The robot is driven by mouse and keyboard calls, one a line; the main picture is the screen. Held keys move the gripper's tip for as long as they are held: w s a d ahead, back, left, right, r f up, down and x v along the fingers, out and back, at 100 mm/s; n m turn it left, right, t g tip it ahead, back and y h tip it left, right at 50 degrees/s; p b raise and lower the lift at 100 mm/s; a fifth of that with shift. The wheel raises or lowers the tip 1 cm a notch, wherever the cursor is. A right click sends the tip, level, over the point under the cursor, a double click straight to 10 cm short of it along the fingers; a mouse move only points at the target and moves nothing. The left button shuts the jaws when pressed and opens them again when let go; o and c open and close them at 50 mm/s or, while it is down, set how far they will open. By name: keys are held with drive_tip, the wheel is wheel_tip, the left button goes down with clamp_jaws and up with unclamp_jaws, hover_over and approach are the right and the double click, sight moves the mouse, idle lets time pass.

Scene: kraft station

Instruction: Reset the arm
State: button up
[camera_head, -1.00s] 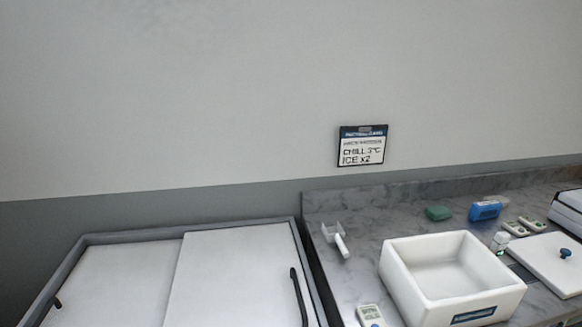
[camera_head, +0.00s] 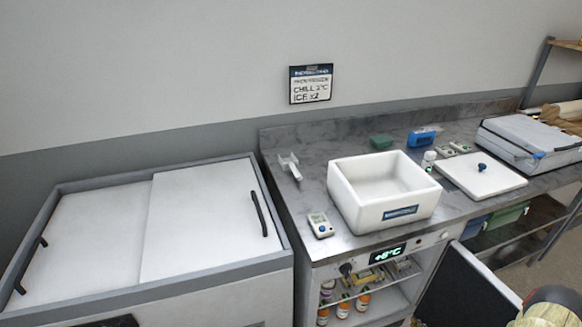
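The task names only my arm. My gripper does not show in the head view, so its opening and anything it holds are hidden from me. A rounded dark, red and tan shape is cut off at the bottom right corner, and I cannot tell whether it is part of my arm. A small dark shape is also cut off at the bottom left edge.
A chest with sliding white lids (camera_head: 205,225) stands left. The marble counter (camera_head: 300,215) holds an open white box (camera_head: 385,212), a scoop (camera_head: 290,166), a meter (camera_head: 320,225) and a white lid (camera_head: 480,175). Below, an open cooler (camera_head: 385,295) holds bottles; its dark door (camera_head: 465,290) sticks out.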

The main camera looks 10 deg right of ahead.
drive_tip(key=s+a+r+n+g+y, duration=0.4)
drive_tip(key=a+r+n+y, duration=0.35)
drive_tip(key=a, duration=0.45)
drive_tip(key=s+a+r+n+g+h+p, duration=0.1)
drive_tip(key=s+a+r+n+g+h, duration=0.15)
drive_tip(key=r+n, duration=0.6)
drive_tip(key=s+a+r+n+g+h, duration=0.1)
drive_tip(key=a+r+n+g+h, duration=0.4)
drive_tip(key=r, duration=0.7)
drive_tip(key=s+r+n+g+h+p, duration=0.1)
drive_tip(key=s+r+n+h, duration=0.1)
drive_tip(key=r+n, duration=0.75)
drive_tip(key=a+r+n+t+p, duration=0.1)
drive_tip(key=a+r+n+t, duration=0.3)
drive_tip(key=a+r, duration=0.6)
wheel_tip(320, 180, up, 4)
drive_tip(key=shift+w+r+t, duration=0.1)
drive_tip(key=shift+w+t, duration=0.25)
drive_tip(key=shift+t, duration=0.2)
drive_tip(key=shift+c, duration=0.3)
